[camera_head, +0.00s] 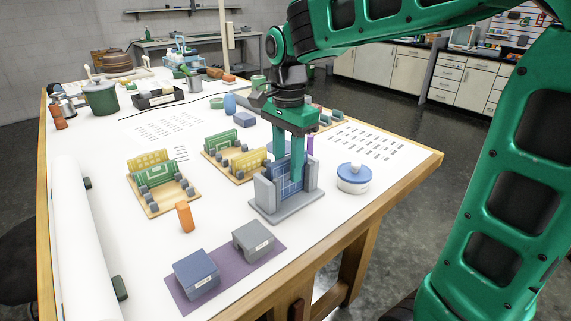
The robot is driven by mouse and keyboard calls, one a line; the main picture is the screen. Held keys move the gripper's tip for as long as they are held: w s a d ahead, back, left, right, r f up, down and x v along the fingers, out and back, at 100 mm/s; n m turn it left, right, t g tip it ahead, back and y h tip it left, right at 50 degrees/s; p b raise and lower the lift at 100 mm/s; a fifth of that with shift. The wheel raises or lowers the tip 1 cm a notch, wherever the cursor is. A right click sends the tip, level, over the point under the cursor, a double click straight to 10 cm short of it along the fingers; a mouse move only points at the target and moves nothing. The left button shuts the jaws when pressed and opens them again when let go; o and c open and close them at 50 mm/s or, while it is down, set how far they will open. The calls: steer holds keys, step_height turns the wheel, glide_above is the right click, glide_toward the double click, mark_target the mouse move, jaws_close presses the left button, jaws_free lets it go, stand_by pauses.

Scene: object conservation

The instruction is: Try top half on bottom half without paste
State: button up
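A blue panel (270,182) with pale lines stands upright between the uprights of a grey stand (283,211). I cannot make out a seam between a top and a bottom half. My gripper (292,168) points straight down over the stand, with its green fingers at the panel. One finger reaches down in front of the panel's upper part, and the other seems to end behind its top edge. A narrow gap shows between the fingers. I cannot tell whether they press on the panel. The fingers hide part of the panel.
A white round jar with a blue lid (353,178) stands close right of the stand. A purple mat (229,283) with a blue box and a grey box lies in front. Bare white table lies between.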

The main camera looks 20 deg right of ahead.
step_height(320, 180, up, 11)
steer(key=shift+w+f, duration=0.1)
steer(key=shift+f, duration=0.05)
stand_by(0.6)
